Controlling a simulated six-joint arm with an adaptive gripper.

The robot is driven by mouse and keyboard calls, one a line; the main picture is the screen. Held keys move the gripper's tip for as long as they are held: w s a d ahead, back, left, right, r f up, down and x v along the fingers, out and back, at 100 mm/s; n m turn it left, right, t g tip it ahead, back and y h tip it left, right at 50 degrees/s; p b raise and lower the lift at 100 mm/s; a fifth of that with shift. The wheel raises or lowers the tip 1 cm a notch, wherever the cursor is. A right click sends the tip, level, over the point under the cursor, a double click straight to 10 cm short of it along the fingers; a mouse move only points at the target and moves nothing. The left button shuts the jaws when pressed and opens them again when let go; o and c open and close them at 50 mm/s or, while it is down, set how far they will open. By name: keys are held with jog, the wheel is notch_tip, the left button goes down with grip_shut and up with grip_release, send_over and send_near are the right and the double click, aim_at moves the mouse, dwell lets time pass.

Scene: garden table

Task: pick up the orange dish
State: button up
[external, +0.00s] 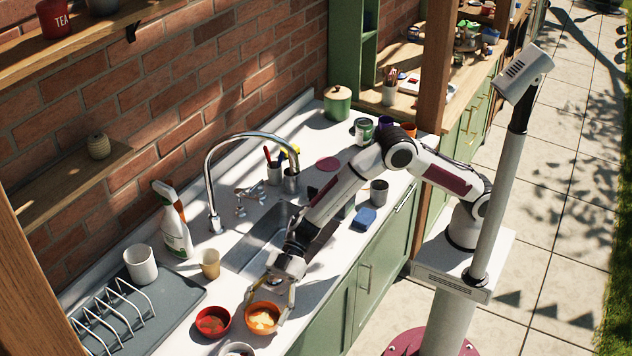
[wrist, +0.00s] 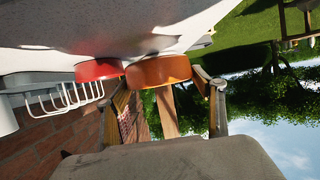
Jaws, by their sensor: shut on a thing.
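The orange dish (external: 263,330) is a small round bowl with pale yellow pieces in it, near the counter's front edge. My gripper (external: 268,308) reaches down over it, with a finger at either side of its rim. In the wrist view the orange dish (wrist: 160,72) sits between the two fingers of my gripper (wrist: 160,92), which are shut on it. The dish's underside is hidden, and I cannot tell whether it touches the counter.
A red dish (external: 212,321) stands close on the left of the orange one. A white bowl (external: 237,350) is at the bottom edge. A dish rack (external: 110,312), white mug (external: 141,264), tan cup (external: 210,264), spray bottle (external: 175,230) and faucet (external: 213,190) stand farther back.

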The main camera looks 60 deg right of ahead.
aim_at(266, 316)
notch_tip(266, 316, up, 7)
dwell(0.4)
